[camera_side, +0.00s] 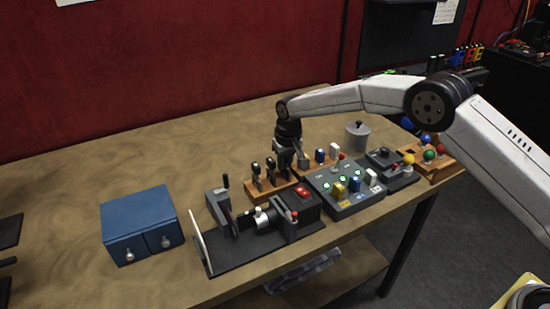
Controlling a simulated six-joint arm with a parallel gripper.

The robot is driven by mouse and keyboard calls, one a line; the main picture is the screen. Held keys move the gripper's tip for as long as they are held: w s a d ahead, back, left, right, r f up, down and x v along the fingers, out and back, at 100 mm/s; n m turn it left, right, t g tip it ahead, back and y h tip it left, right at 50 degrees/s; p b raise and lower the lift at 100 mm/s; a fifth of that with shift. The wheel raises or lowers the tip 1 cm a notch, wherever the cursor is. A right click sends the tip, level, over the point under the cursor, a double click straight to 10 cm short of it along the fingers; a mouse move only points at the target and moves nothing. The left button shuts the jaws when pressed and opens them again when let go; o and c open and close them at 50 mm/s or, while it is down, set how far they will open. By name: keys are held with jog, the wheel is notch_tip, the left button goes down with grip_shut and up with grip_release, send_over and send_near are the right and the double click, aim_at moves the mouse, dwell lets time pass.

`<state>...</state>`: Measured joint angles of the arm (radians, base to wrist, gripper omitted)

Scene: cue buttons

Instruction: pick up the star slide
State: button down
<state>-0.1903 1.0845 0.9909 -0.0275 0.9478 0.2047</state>
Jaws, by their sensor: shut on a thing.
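My gripper (292,160) points down at the right end of a small wooden rack (272,192). It is shut on a slide there, mostly hidden by the fingers. Two dark slides with knobbed tops stand upright in the rack, one at the left (257,172) and one beside it (271,168). No star marking can be made out at this size. I cannot tell whether the held slide is clear of the rack.
A black projector-like device (265,245) stands in front of the rack. A grey button panel (345,200) is close on the right, with a lidded grey pot (357,138) behind. A blue two-drawer box (140,222) stands left. The back left of the table (130,165) is clear.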

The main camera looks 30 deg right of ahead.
notch_tip(320, 180, up, 3)
jog(key=shift+f, duration=0.1)
jog(key=shift+s+r, duration=0.3)
jog(key=s+d+r, duration=0.2)
jog(key=s+r, duration=0.7)
jog(key=s, duration=0.4)
jog(key=shift+s+d, duration=0.1)
dwell(0.4)
jog(key=w+a, duration=0.1)
jog(key=a, duration=1)
jog(key=shift+f, duration=0.4)
